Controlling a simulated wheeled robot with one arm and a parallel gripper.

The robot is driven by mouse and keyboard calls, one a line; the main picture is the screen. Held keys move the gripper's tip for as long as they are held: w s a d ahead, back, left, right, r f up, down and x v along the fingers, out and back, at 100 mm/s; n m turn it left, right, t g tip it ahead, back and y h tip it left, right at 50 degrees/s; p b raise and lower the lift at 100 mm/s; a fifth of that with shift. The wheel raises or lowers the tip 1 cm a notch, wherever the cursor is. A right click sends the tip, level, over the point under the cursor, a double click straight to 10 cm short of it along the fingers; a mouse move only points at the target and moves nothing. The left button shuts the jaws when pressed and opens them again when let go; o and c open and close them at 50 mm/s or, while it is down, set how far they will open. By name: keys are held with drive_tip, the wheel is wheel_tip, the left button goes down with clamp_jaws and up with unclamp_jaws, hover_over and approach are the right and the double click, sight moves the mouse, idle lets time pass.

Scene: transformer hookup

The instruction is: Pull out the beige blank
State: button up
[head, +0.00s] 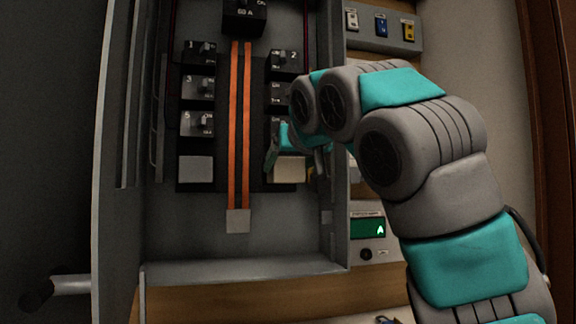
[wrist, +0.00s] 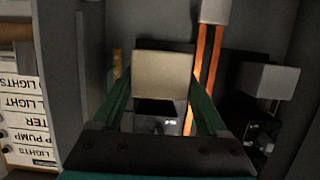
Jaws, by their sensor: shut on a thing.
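The beige blank (head: 289,169) is at the bottom of the right breaker column in the panel, partly hidden by my gripper (head: 285,152). In the wrist view the beige blank (wrist: 162,75) sits between the two green fingers of my gripper (wrist: 162,82), one finger at each side. The gripper is shut on it. I cannot tell whether the blank is still fully seated in its slot.
A grey blank (head: 196,169) is at the bottom of the left column. Black breakers (head: 200,88) and orange busbars (head: 239,120) are close by. The cabinet's right wall (head: 340,200) stands beside my arm. A green-screened unit (head: 368,228) is at right.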

drive_tip(key=shift+s+d+b, duration=0.1)
drive_tip(key=shift+s+b, duration=0.4)
drive_tip(key=shift+s, duration=0.2)
drive_tip(key=shift+s+d+b, duration=0.3)
drive_tip(key=shift+s+b, duration=0.1)
drive_tip(key=shift+s, duration=0.45)
drive_tip(key=shift+s+d+b, duration=0.3)
drive_tip(key=shift+s+b, duration=0.1)
drive_tip(key=shift+s, duration=0.45)
